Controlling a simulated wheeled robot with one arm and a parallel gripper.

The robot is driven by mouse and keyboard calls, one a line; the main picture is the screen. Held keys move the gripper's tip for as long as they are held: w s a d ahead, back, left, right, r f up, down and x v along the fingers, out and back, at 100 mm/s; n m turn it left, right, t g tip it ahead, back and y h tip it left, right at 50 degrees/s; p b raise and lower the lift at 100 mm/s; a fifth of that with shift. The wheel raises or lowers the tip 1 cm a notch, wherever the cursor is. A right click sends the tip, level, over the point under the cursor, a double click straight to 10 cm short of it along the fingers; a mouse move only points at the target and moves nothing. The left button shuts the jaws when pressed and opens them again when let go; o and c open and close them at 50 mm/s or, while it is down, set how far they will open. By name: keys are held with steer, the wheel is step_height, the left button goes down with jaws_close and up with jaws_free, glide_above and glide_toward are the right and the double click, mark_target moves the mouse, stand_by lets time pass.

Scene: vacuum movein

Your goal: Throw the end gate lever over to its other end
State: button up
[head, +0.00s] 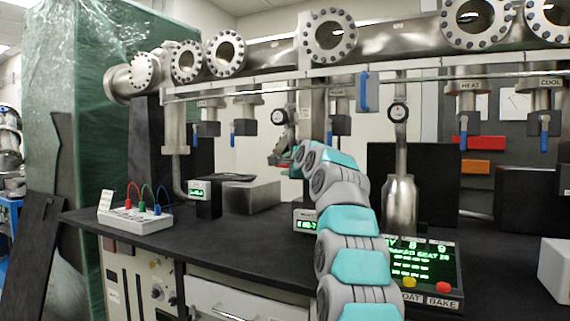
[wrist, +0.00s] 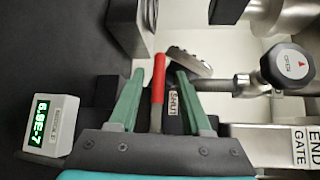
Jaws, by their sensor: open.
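The red lever (wrist: 158,82) shows in the wrist view, in line with my gripper (wrist: 160,76). Its red handle lies between the two green fingers, with a gap on each side. The fingers are open and not closed on it. A SHUT label (wrist: 173,103) sits just right of the handle, near the right finger. An END GATE plate (wrist: 305,147) is at the right edge. In the head view my arm reaches up to the middle of the bench, and its links hide most of the gripper and lever.
A round black-rimmed gauge (wrist: 288,66) stands right of the fingers. A small green-digit readout (wrist: 52,124) is at left. In the head view, blue-handled valves (head: 364,92) hang from the steel manifold, and a control box (head: 425,270) stands right of my arm.

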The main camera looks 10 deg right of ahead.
steer(key=shift+w+f, duration=0.15)
steer(key=shift+w, duration=0.45)
steer(key=shift+a, duration=0.1)
jaws_close()
steer(key=shift+f, duration=0.1)
stand_by(1.0)
